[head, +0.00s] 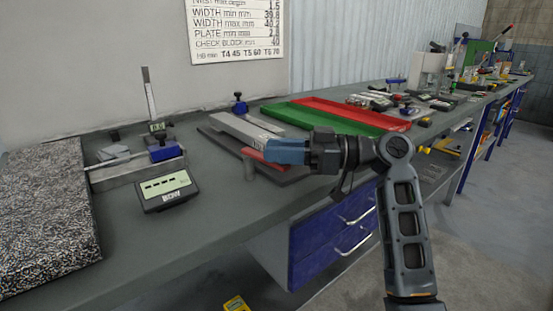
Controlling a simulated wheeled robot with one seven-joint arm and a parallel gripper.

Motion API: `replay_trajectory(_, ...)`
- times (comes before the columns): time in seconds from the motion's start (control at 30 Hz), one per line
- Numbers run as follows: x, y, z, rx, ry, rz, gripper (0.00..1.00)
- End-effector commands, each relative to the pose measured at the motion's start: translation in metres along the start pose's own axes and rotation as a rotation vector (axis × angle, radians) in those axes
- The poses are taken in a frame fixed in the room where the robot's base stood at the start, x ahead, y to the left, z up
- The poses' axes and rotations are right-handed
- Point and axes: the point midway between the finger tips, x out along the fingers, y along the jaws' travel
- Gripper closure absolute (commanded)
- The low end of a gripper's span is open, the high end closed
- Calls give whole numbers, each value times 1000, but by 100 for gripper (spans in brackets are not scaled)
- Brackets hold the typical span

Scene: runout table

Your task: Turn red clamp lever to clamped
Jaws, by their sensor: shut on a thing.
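The red clamp lever (251,154) shows as a short red piece at the front of a flat clamp fixture on the bench. My gripper (268,154) reaches in from the right and is shut on the lever, with its blue-grey fingers covering most of it. A grey post (249,170) stands just below the visible red end. A light grey bar (238,131) lies on the dark base plate (212,136) behind the lever. The lever's exact angle is hidden by my fingers.
A display box (166,190) and a height gauge with a blue block (161,152) stand to the left, beside a speckled slab (45,215). Green (322,120) and red (385,121) trays lie behind my wrist. The bench front left of my arm is clear.

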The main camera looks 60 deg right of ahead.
Motion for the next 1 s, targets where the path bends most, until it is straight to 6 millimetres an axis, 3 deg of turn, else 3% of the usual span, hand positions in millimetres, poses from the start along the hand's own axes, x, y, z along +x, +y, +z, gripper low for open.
replay_trajectory(0.4,-12,21,2,0,-1,-241,100)
replay_trajectory(0.8,-13,21,1,0,-1,-260,100)
replay_trajectory(0.83,-13,21,1,0,-1,-260,66)
replay_trajectory(1.0,-13,21,0,0,-1,-260,50)
